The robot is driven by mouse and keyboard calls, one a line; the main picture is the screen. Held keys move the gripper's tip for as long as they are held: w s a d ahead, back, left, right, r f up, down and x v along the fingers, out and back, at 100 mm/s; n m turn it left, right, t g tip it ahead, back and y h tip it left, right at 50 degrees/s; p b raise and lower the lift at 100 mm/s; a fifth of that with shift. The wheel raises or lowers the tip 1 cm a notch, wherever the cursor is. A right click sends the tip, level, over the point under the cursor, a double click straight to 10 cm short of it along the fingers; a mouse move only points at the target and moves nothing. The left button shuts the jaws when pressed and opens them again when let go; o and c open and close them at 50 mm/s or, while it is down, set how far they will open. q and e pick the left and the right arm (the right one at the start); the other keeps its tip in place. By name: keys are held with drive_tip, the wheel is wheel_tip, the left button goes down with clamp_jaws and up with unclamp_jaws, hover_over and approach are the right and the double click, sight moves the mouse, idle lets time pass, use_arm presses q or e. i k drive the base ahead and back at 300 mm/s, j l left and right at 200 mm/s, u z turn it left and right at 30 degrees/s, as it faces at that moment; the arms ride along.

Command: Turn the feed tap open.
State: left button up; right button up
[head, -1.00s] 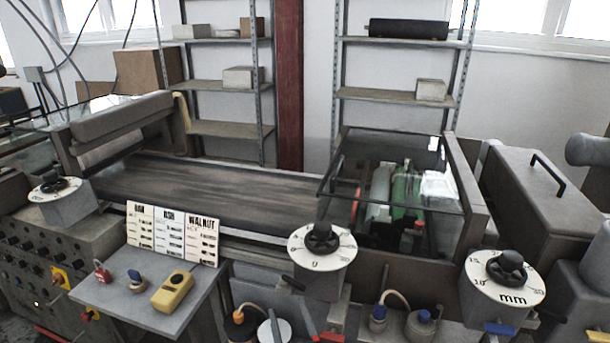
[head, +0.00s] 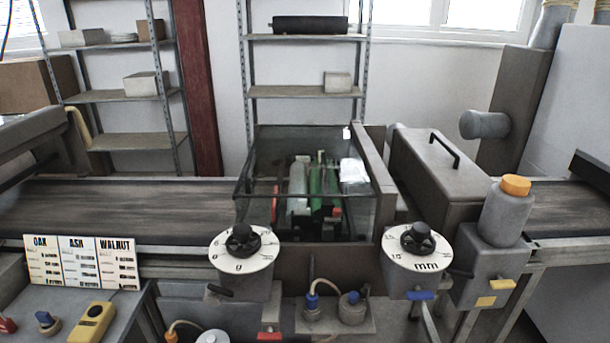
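No part is marked as the feed tap, and I cannot tell which one it is. Several coloured handles show in the head view: a blue handle (head: 420,295) under the mm dial (head: 416,248), a red handle (head: 269,337) under the g dial (head: 243,248), and a yellow handle (head: 502,284) under an orange-capped grey bottle (head: 507,212) at the right. A dark handle (head: 219,291) sticks out left below the g dial. Neither of my grippers is in view.
A glass-covered box (head: 345,213) with green and grey rollers stands over the conveyor belt (head: 120,207). A card board (head: 82,262) and a yellow device (head: 92,322) are on the left side table. A hose-fitted pot (head: 312,309) sits low in front.

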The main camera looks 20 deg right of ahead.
sight(417, 295)
drive_tip(key=l+z, duration=0.1)
drive_tip(key=z, duration=0.25)
drive_tip(key=l+z, duration=0.15)
drive_tip(key=z, duration=0.15)
drive_tip(key=l+z, duration=0.1)
drive_tip(key=z, duration=0.25)
